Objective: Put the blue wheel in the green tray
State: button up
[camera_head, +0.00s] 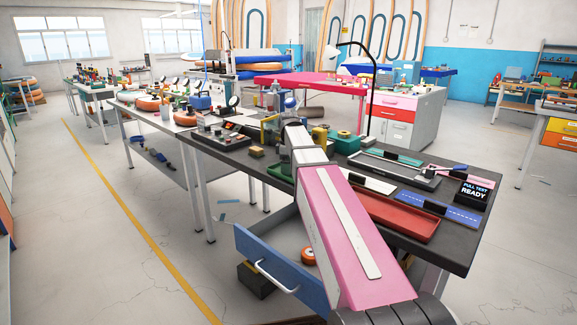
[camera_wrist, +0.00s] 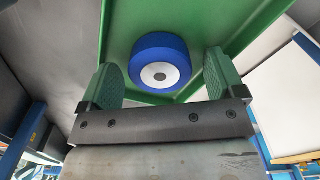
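The blue wheel (camera_wrist: 176,51) has a pale hub and lies inside the green tray (camera_wrist: 117,30) in the wrist view. It rests against the tray's inner surface, near a corner. My gripper (camera_wrist: 162,78) is open, its two green-padded fingers apart. The wheel shows beyond and between the fingertips, with a gap on each side, so neither pad touches it. In the head view a green tray edge (camera_head: 281,174) shows at the left of my pink arm. The arm hides my gripper and the wheel there.
A dark workbench (camera_head: 232,158) holds a red tray (camera_head: 405,217), a blue board (camera_head: 440,207) and a black sign (camera_head: 474,193). A blue-fronted drawer (camera_head: 283,272) stands open below, with an orange wheel (camera_head: 308,256) inside. The floor at left is clear.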

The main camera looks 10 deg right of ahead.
notch_tip(320, 180, up, 12)
jog(key=shift+r, duration=0.2)
dwell(0.7)
